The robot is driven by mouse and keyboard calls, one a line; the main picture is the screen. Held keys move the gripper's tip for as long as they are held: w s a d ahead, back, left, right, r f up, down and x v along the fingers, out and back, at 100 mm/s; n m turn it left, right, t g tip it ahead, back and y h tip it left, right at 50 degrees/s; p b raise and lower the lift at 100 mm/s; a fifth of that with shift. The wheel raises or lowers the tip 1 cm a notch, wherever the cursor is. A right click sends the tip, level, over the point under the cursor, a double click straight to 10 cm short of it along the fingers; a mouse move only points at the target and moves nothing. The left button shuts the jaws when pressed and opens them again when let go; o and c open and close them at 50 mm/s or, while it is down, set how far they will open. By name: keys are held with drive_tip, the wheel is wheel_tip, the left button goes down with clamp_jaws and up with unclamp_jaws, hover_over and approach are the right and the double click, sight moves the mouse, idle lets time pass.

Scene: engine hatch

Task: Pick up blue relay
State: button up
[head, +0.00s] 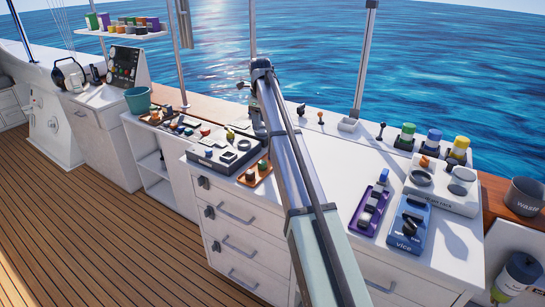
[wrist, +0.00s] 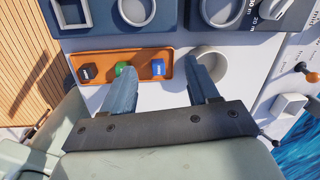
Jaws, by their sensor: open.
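In the wrist view, an orange tray (wrist: 110,57) holds several small parts in a row. A blue block-like part (wrist: 158,67), which looks like the blue relay, sits near its right end. A green round part (wrist: 122,69) is beside it, partly covered by my left finger. A dark blue-black block (wrist: 86,73) is at the left end. My gripper (wrist: 162,78) is open and empty, its fingers either side of the blue part in the picture; I cannot tell its height above the tray. In the head view the tray (head: 243,180) lies on the white counter, and my fingers cannot be made out.
A grey round cup or ring (wrist: 228,58) stands right of the tray, close to my right finger. A dark holder with square and round openings (wrist: 105,25) lies behind the tray. In the head view, a purple tray (head: 361,222) and a blue vice (head: 405,241) are right of my arm.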

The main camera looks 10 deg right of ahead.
drive_tip(key=s+d+r+m+g, duration=0.1)
drive_tip(key=s+d+m, duration=0.1)
drive_tip(key=s+d, duration=0.15)
drive_tip(key=f, duration=1.3)
drive_tip(key=shift+w+d+f, duration=0.2)
drive_tip(key=shift+d, duration=0.15)
clamp_jaws()
drive_tip(key=shift+r, duration=0.1)
